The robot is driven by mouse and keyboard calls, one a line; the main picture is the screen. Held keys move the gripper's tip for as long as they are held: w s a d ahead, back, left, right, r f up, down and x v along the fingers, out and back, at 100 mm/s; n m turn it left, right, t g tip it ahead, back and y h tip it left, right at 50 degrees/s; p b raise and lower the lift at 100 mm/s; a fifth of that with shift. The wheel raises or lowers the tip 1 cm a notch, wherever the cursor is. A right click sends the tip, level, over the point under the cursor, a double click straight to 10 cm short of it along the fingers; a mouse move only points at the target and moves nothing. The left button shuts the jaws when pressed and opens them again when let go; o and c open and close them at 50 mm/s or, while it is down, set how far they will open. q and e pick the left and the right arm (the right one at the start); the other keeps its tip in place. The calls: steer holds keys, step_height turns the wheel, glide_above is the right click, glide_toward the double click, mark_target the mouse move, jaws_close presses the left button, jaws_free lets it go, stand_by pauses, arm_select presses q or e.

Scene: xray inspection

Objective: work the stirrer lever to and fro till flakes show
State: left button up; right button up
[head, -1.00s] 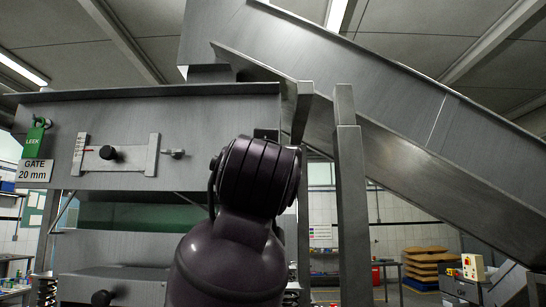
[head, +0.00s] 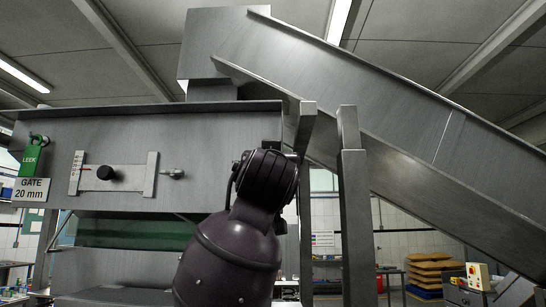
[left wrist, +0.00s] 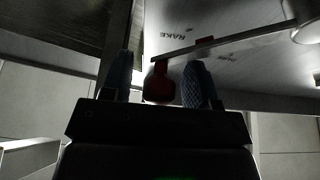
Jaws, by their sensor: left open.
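In the left wrist view a red knob (left wrist: 157,86), apparently the stirrer lever's handle, stands near a grey metal panel (left wrist: 225,45) lettered RAKE. My left gripper (left wrist: 159,60) is open, with one blue-grey padded finger on each side of the knob. A gap shows between the knob and each finger. How the knob joins the lever is too dark to tell. The head view shows neither the knob nor either gripper. My dark arm link (head: 235,250) hides part of the machine there. No flakes show in either view.
The grey hopper (head: 210,125) carries a gate slide (head: 115,174), a GATE 20 mm label (head: 31,190) and a green LEEK tag (head: 33,157). An inclined metal chute (head: 400,115) runs down to the right. Upright posts (head: 355,220) stand beside my arm.

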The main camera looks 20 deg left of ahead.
arm_select(q)
steer(key=shift+w+a+r, duration=0.1)
steer(key=shift+w+r, duration=0.05)
steer(key=shift+w, duration=0.15)
steer(key=shift+c, duration=0.3)
jaws_close()
